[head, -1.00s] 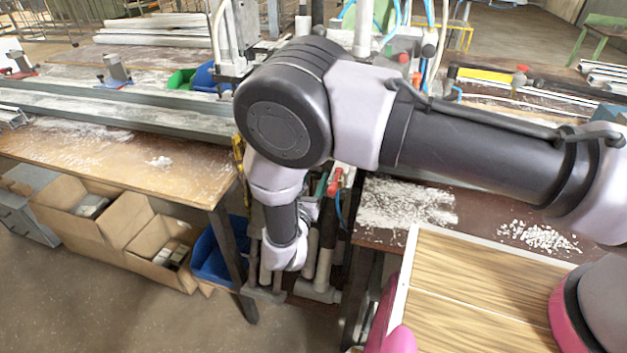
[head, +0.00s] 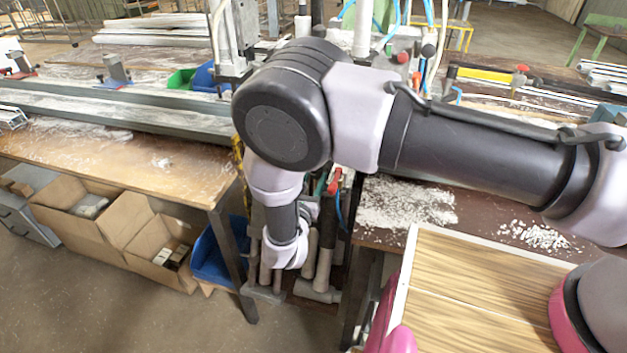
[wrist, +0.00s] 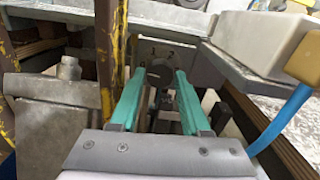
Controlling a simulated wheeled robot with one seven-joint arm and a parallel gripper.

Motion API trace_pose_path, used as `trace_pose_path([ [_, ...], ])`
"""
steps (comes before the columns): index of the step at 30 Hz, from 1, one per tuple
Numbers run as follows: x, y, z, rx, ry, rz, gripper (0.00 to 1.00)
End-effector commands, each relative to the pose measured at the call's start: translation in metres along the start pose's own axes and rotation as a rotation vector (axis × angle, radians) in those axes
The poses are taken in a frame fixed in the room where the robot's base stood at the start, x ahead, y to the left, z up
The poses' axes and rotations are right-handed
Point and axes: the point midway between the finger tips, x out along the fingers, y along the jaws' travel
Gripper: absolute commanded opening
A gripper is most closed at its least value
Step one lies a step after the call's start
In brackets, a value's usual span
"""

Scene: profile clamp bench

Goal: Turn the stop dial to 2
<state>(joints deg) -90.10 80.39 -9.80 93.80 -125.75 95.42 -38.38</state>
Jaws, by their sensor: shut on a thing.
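The stop dial (wrist: 159,71) is a dark round knob on a grey plate with small marks, in the upper middle of the wrist view. My gripper (wrist: 160,78) has its two teal fingers on either side of the knob, shut on it. In the head view my own arm hides the dial and the fingertips.
A wooden bench (head: 150,175) with a long metal rail stands at the left. Cardboard boxes (head: 85,210) and a blue bin (head: 222,255) lie below it. A brown bench with white shavings (head: 405,205) stands at the right. A blue hose (wrist: 283,118) runs beside my gripper.

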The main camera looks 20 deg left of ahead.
Motion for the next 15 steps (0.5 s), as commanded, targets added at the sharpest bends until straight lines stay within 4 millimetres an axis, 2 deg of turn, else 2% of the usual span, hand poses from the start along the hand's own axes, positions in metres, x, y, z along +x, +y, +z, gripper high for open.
trace_pose_path([
  [15, -0.0009, -0.0001, -0.0009, 0.452, 0.001, 0.003, 0.0],
])
